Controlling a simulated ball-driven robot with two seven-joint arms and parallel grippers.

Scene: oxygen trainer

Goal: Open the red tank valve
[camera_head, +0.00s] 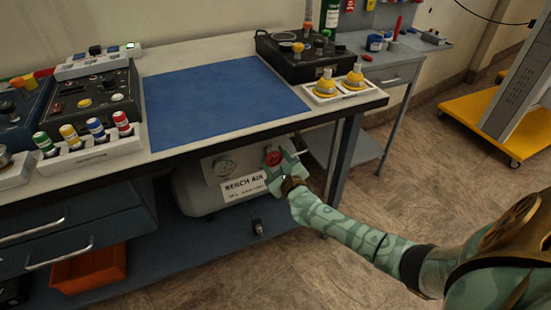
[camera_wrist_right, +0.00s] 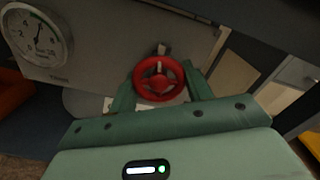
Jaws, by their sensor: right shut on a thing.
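The red tank valve (camera_head: 273,157) is a round handwheel on the front of a grey tank (camera_head: 197,192) under the workbench. It also shows in the right wrist view as a red wheel (camera_wrist_right: 158,80) with spokes and a hub. My right gripper (camera_head: 280,166) reaches it from the right. In the right wrist view its two green fingers (camera_wrist_right: 159,88) stand on either side of the wheel, shut on it. A round gauge (camera_head: 225,167) sits left of the valve, and its dial (camera_wrist_right: 36,38) shows large in the wrist view. My left gripper is not in view.
A "BENCH AIR" label (camera_head: 243,186) is on the tank below the gauge. The bench top with a blue mat (camera_head: 215,100) overhangs the valve. A bench leg (camera_head: 345,150) stands to the right. An orange bin (camera_head: 88,275) sits low at left. The floor in front is clear.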

